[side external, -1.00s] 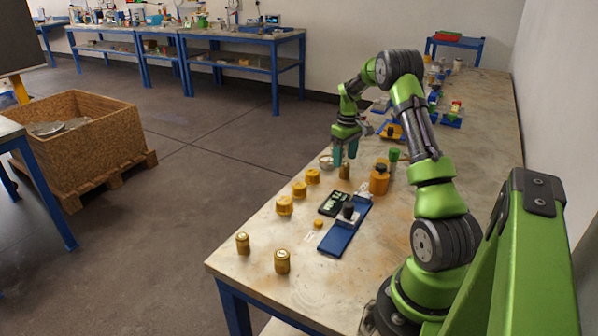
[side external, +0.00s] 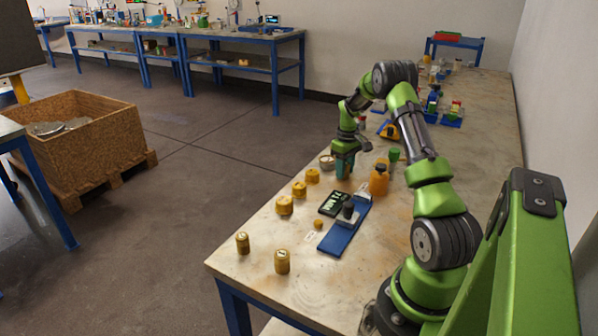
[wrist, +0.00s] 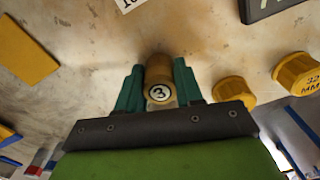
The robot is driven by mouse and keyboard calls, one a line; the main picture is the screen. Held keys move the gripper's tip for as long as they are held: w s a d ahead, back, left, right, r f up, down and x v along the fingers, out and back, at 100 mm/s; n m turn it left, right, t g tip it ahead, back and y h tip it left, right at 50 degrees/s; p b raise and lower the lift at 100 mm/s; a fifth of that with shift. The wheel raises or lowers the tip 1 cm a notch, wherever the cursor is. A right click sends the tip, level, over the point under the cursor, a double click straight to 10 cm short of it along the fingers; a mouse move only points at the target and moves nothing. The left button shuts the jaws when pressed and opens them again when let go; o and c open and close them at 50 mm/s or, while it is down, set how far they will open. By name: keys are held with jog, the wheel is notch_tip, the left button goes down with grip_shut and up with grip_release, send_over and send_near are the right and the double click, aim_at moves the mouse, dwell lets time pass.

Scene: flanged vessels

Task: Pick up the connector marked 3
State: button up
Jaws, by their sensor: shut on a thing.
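The connector marked 3 (wrist: 159,82) is a brass-coloured cylinder with a black-ringed 3 on a white disc. In the wrist view it stands between the two teal fingers of my gripper (wrist: 159,88), which are shut on its sides. In the side external view my gripper (side external: 345,166) is low at the worktop, and its fingers hide the connector. I cannot tell whether the connector still touches the worktop.
Several yellow flanged pieces (side external: 299,189) stand left of my gripper along the edge of the worktop (side external: 290,240). An orange bottle (side external: 379,181) stands close on the right. Two brass cylinders, one of them (side external: 282,262), stand near the front corner. A blue plate (side external: 340,236) lies nearer the front.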

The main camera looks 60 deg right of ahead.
grip_shut()
jog(key=shift+r, duration=0.1)
